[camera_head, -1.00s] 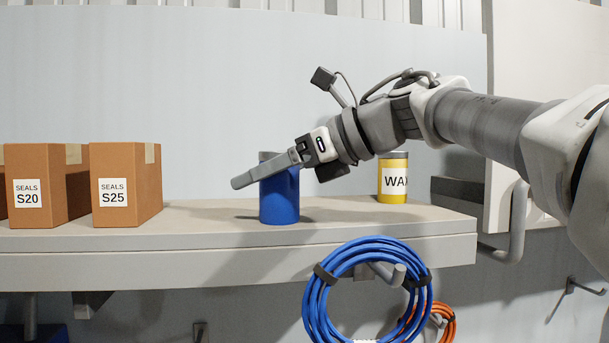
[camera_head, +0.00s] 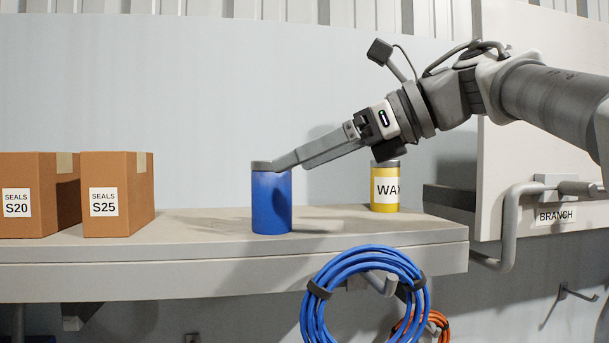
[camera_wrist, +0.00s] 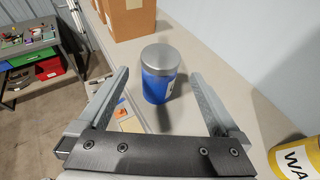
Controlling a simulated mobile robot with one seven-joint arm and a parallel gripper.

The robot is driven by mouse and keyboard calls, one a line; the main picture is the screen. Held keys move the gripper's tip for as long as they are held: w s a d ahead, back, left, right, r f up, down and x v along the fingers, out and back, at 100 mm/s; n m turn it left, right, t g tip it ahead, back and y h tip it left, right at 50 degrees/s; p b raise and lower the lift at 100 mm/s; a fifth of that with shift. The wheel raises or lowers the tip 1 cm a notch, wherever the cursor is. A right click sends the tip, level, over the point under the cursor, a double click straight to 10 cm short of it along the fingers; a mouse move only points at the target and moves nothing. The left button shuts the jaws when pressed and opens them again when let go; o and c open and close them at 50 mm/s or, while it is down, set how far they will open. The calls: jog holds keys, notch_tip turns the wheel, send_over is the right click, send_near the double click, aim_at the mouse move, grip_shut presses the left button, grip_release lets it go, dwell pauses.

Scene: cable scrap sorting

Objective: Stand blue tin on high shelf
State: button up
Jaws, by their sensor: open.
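The blue tin (camera_head: 271,203) with a grey lid stands upright on the high shelf (camera_head: 190,245), between the boxes and the yellow tin. My gripper (camera_head: 278,165) is at the tin's upper right, with a fingertip overlapping the lid's edge in the head view. In the wrist view the blue tin (camera_wrist: 158,84) stands beyond the gripper (camera_wrist: 160,82), seen between the lines of its two spread fingers. The fingers are apart and not closed on the tin. The far finger is hidden in the head view.
A yellow WAX tin (camera_head: 385,190) stands to the right on the shelf. Cardboard boxes S25 (camera_head: 117,195) and S20 (camera_head: 40,195) stand at left. A blue cable coil (camera_head: 318,292) hangs below the shelf front. The shelf between S25 and the blue tin is clear.

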jog(key=shift+v, duration=1.7)
jog(key=shift+d, duration=0.1)
